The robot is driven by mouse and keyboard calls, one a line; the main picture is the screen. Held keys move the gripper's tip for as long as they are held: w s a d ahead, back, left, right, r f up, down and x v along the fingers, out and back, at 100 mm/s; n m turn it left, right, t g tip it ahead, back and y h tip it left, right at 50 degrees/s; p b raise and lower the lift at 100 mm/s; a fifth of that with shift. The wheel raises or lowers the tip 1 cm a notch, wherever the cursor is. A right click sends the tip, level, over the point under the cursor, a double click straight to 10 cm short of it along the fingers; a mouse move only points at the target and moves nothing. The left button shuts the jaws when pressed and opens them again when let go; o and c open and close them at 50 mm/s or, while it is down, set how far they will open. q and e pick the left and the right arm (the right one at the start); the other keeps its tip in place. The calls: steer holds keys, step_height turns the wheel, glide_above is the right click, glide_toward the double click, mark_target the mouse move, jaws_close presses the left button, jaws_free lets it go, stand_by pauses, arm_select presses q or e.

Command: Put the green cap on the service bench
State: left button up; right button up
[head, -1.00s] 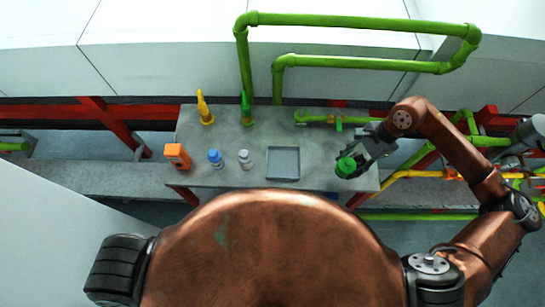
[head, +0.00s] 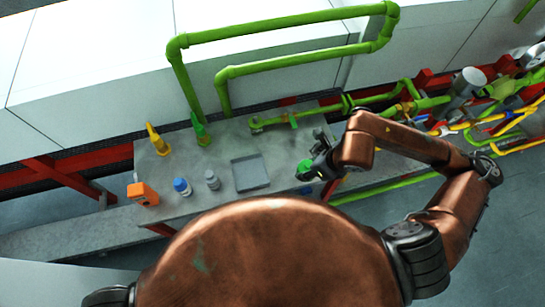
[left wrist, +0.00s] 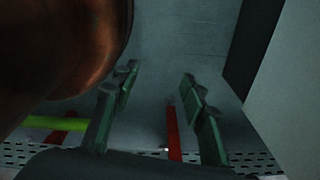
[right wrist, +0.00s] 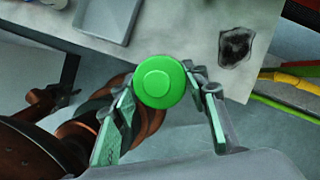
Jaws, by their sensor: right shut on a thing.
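The green cap (right wrist: 158,82) is round with a raised ring on its top. My right gripper (head: 314,168) is shut on it; both fingers reach its sides in the right wrist view. In the head view the cap (head: 304,170) shows at the right end of the grey service bench (head: 220,160), by the front edge. In the right wrist view the cap overlaps the bench's front edge; its height above the top is hard to tell. My left gripper (left wrist: 150,105) is open and empty in the left wrist view, over floor, and out of the head view.
A shallow grey tray (head: 250,173) lies on the bench. An orange device (head: 143,194), a blue-capped bottle (head: 182,187), a grey bottle (head: 212,180) and yellow (head: 156,140) and green (head: 201,130) cone-shaped things stand left. Green pipes (head: 270,119) run along the back. A dark patch (right wrist: 236,46) marks the bench.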

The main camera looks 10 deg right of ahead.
steer(key=shift+w+d+f, duration=0.1)
steer(key=shift+d, duration=0.1)
steer(key=w+d+f, duration=0.2)
steer(key=d+f, duration=0.1)
steer(key=w+d+f+p, duration=0.1)
steer(key=w+d+f, duration=0.2)
steer(key=w+d+f+p, duration=0.1)
steer(key=w+d+f, duration=0.1)
steer(key=w+d, duration=0.1)
steer(key=shift+w+d+f, duration=0.2)
steer(key=shift+d+f, duration=0.1)
steer(key=shift+f, duration=0.1)
steer(key=shift+w+d+f, duration=0.2)
steer(key=shift+d+f, duration=0.05)
steer(key=shift+f, duration=0.15)
step_height(320, 180, down, 3)
steer(key=shift+p, duration=0.65)
steer(key=shift+f, duration=0.3)
steer(key=o, duration=1.2)
steer(key=shift+r, duration=0.1)
steer(key=shift+c, duration=0.2)
arm_select(q)
steer(key=r, duration=0.1)
steer(key=w+r, duration=0.1)
steer(key=r, duration=0.1)
steer(key=shift+w, duration=0.2)
steer(key=shift+r, duration=0.15)
arm_select(e)
steer(key=shift+r, duration=0.1)
